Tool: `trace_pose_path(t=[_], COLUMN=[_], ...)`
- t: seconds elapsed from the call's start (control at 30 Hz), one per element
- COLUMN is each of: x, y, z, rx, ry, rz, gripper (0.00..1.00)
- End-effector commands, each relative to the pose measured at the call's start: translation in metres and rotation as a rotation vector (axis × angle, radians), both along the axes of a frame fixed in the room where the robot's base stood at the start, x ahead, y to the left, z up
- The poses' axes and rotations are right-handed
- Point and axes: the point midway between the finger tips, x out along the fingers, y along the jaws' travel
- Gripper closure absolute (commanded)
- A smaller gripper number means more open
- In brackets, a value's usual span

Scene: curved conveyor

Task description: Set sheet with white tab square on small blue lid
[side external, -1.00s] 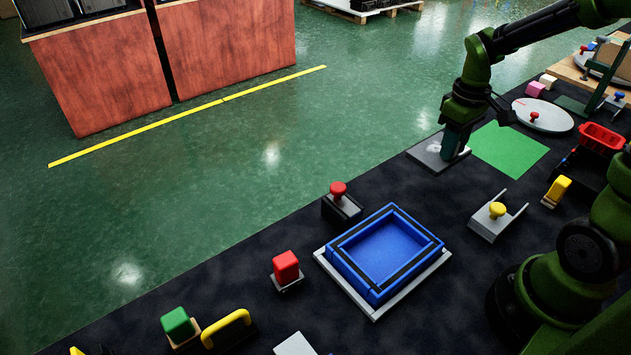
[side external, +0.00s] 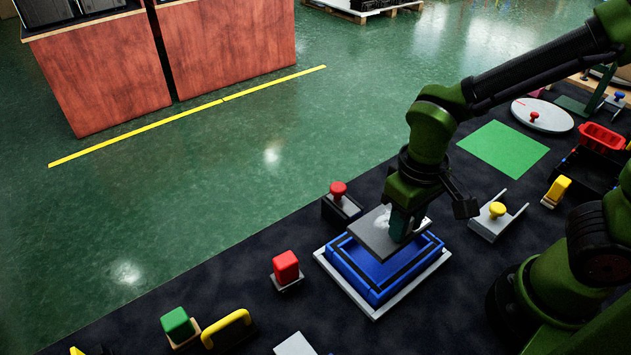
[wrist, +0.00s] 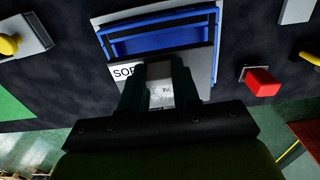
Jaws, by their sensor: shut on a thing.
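My gripper (side external: 402,226) is shut on the grey sheet with the white tab (side external: 366,236). The blue lid (side external: 352,265) looks like a shallow open tray, set on a light grey plate (side external: 375,310). The sheet hangs over the lid's far part and covers some of it; the near part is clear. The lid also shows in the wrist view (wrist: 155,46). I cannot tell whether they touch.
A red-knobbed block (side external: 339,196) stands close behind the lid. A red block (side external: 286,268) stands to its left, and a yellow-knobbed grey holder (side external: 496,214) to its right. The green mat (side external: 503,149) farther right is bare.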

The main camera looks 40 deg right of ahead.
Motion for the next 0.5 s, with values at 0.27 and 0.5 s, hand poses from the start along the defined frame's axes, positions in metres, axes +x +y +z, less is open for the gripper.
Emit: trace_pose_path(t=[0.27,0.5], x=[-0.001,0.000], y=[0.000,-0.001], z=[-0.036,-0.065], rx=[-0.002,-0.001], ry=[0.003,0.003], rz=[-0.001,-0.002], gripper=[0.97,0.97])
